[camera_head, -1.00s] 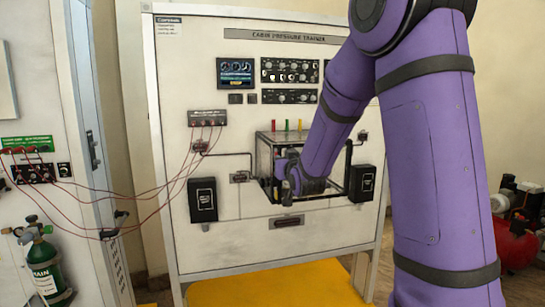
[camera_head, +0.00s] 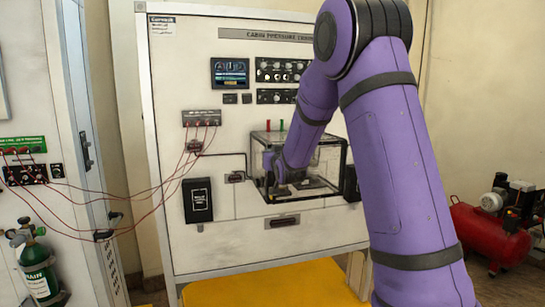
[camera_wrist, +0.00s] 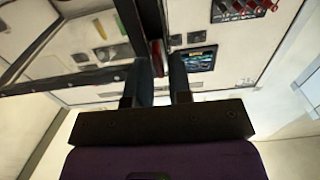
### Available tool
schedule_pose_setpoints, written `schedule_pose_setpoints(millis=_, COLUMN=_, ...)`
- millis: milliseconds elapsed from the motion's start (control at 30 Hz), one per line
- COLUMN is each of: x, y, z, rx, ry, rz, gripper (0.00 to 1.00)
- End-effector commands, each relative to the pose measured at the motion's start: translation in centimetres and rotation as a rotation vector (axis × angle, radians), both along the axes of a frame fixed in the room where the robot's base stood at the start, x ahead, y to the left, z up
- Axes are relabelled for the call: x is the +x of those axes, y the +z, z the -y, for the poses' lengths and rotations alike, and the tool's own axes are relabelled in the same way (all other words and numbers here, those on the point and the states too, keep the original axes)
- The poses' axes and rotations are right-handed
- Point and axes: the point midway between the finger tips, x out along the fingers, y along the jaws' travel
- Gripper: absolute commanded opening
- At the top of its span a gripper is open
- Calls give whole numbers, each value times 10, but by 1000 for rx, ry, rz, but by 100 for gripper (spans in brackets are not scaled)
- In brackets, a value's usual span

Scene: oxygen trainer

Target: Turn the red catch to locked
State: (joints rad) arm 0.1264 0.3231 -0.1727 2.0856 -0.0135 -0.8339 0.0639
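The clear dark-framed box (camera_head: 325,157) is mounted on the front of the trainer panel (camera_head: 225,225). My gripper (camera_head: 275,188) is at the left front of the box. In the wrist view, my gripper (camera_wrist: 160,70) has its two dark fingers apart. A narrow red part, seemingly the red catch (camera_wrist: 157,58), shows in the gap between the fingertips, beside the box's dark frame edge. I cannot tell whether a finger touches it. In the head view the catch is hidden or too small to make out.
Red cables (camera_head: 165,190) hang between the left panel and the trainer panel. Black boxes (camera_head: 198,200) flank the clear box. A green cylinder (camera_head: 38,270) stands at left. A red compressor (camera_head: 485,235) is on the floor at right.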

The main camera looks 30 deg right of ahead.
Motion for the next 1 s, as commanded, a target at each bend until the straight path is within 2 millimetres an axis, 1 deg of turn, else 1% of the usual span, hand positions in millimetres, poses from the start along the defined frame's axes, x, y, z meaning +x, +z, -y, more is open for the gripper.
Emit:
schedule_pose_setpoints(millis=33, x=0, y=0, z=0, rx=0, ry=0, rz=0, gripper=8)
schedule_pose_setpoints(millis=67, x=0, y=0, z=0, rx=0, ry=0, rz=0, gripper=1)
schedule_pose_setpoints(millis=100, x=0, y=0, z=0, rx=0, ry=0, rz=0, gripper=0)
schedule_pose_setpoints(millis=367, x=0, y=0, z=0, rx=10, ry=0, rz=3, gripper=0)
schedule_pose_setpoints(millis=567, x=-1, y=0, z=1, rx=69, ry=0, rz=20, gripper=0)
schedule_pose_setpoints(millis=767, x=-1, y=0, z=3, rx=200, ry=-1, rz=58, gripper=0)
schedule_pose_setpoints(millis=1000, x=-2, y=-1, z=6, rx=415, ry=-1, rz=120, gripper=0)
